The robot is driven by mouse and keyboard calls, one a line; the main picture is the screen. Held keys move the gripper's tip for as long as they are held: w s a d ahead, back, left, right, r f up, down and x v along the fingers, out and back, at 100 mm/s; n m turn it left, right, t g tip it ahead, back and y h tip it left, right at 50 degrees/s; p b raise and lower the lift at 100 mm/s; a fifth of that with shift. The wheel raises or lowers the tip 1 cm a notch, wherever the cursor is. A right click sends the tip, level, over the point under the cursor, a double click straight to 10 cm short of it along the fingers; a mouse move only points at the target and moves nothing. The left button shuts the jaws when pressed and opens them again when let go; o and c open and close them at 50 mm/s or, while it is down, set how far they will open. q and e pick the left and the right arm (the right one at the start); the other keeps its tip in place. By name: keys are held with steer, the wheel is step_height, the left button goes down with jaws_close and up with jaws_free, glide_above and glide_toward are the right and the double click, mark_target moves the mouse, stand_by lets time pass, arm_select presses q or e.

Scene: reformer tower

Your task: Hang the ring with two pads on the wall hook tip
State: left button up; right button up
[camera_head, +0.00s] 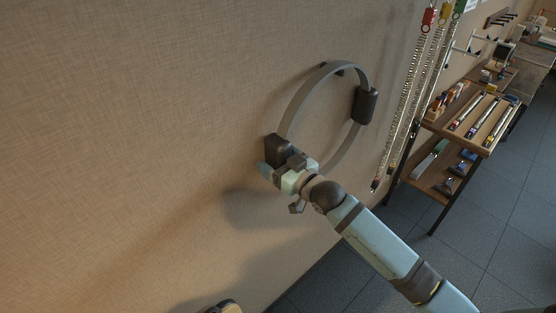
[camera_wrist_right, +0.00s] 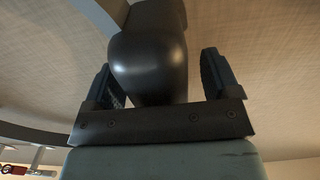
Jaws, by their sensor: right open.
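The grey ring (camera_head: 298,97) stands upright close to the tan wall. Its dark right pad (camera_head: 365,105) is free, and its dark left pad (camera_head: 277,148) is at my right gripper (camera_head: 284,165). The small dark wall hook (camera_head: 340,70) shows at the inside top of the ring; I cannot tell whether the band rests on it. In the right wrist view, the gripper's two fingers stand apart on either side of the pad (camera_wrist_right: 148,62), with gaps visible. The ring's band (camera_wrist_right: 40,135) shows there at the lower left. My left gripper is not in view.
Springs (camera_head: 408,100) hang on the wall to the right of the ring. Beyond them stands a wooden shelf unit (camera_head: 455,125) with several small items. The wall (camera_head: 130,130) left of the ring is bare. A dark rounded thing (camera_head: 226,306) shows at the bottom edge.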

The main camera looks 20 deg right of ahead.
steer(key=shift+o, duration=0.2)
steer(key=shift+s, duration=0.1)
steer(key=v, duration=1.2)
steer(key=s+a+f+g+h, duration=0.2)
steer(key=s+f, duration=0.7)
steer(key=f, duration=0.3)
steer(key=s+a+f+m+g+h, duration=0.1)
steer(key=s+a+f+g, duration=0.2)
steer(key=s+f, duration=0.5)
step_height(320, 180, down, 4)
steer(key=shift+s+r+m+g+h, duration=0.1)
steer(key=shift+s+m+g+h, duration=0.2)
steer(key=shift+s+h, duration=0.1)
stand_by(1.5)
